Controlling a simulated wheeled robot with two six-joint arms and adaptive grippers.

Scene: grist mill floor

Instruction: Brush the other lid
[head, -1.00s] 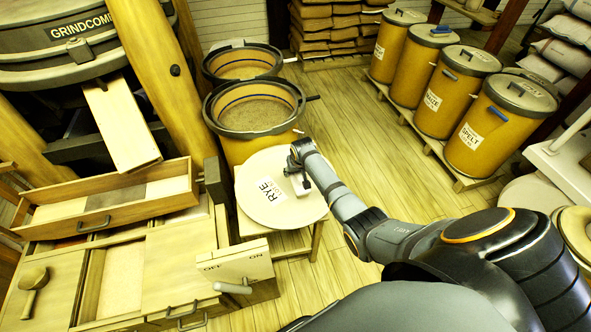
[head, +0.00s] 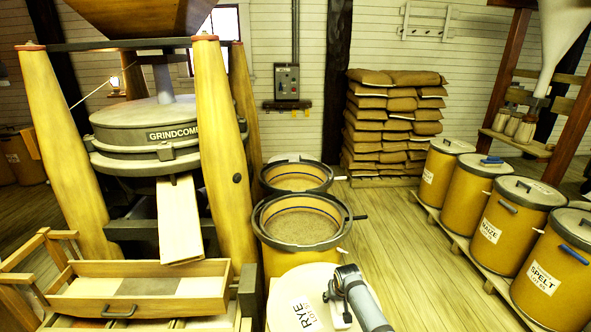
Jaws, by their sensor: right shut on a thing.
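A round pale lid (head: 290,285) with a RYE label lies at the bottom middle of the head view, in front of two open yellow tubs. My right gripper (head: 335,305) is over the right part of this lid, shut on a small pale thing (head: 340,319). That thing is mostly hidden by the gripper, and I cannot tell whether it touches the lid. Lidded drums stand in a row at the right, with grey lids such as the one on the MAIZE drum (head: 490,236) and the one on the SPELT drum (head: 541,280). My left gripper is out of view.
The near tub (head: 270,255) and far tub (head: 265,187) stand open behind the RYE lid. The mill (head: 120,130), with its chute and a wooden drawer (head: 180,305), fills the left. Stacked sacks (head: 375,125) stand at the back. Plank floor (head: 405,240) is clear between tubs and drums.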

